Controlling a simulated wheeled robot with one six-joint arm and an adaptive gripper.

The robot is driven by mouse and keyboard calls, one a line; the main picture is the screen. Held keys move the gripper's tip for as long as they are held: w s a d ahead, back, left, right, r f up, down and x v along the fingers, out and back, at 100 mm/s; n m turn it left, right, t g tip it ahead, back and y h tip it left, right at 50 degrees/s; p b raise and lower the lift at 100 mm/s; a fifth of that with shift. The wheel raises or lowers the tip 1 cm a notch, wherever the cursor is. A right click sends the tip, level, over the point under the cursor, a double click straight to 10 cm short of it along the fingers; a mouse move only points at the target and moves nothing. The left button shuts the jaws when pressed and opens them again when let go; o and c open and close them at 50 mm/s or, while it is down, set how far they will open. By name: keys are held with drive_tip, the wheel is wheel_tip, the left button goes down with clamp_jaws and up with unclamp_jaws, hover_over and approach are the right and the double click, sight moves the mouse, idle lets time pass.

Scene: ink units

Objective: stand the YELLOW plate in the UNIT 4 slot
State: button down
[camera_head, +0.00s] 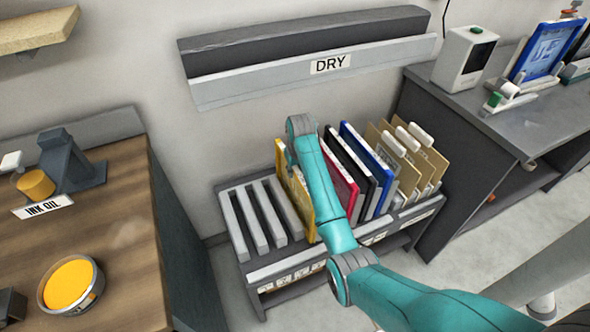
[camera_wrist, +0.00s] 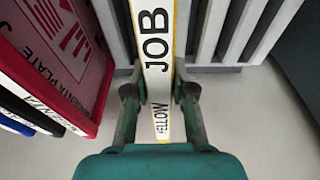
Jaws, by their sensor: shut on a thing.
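The yellow plate (camera_head: 294,190) stands upright at the rack, just left of the magenta plate (camera_head: 345,186). In the wrist view its edge (camera_wrist: 158,65) carries a white strip reading JOB and YELLOW. My gripper (camera_wrist: 160,92) is shut on this edge, one finger on each side. In the head view my arm hides the gripper and part of the plate. I cannot tell whether the plate's lower edge is seated in the rack. The rack (camera_head: 240,225) has several empty slots on its left. Its front labels are too small to read, so I cannot pick out the UNIT 4 slot.
Black and blue plates (camera_head: 366,160) and tan boards (camera_head: 428,160) stand to the right in the rack. A DRY-labelled shelf (camera_head: 270,75) hangs on the wall above. A wooden bench (camera_head: 110,225) is at left and a grey counter (camera_head: 520,120) at right.

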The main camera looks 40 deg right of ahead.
drive_tip(key=shift+f, duration=0.3)
idle(0.5)
drive_tip(key=c, duration=0.9)
unclamp_jaws()
drive_tip(key=r, duration=0.4)
drive_tip(key=s+r, duration=0.1)
drive_tip(key=r, duration=0.2)
drive_tip(key=s+r, duration=0.1)
drive_tip(key=r, duration=0.3)
drive_tip(key=shift+s+a+r, duration=0.15)
drive_tip(key=shift+a+r, duration=0.2)
drive_tip(key=shift+a, duration=0.05)
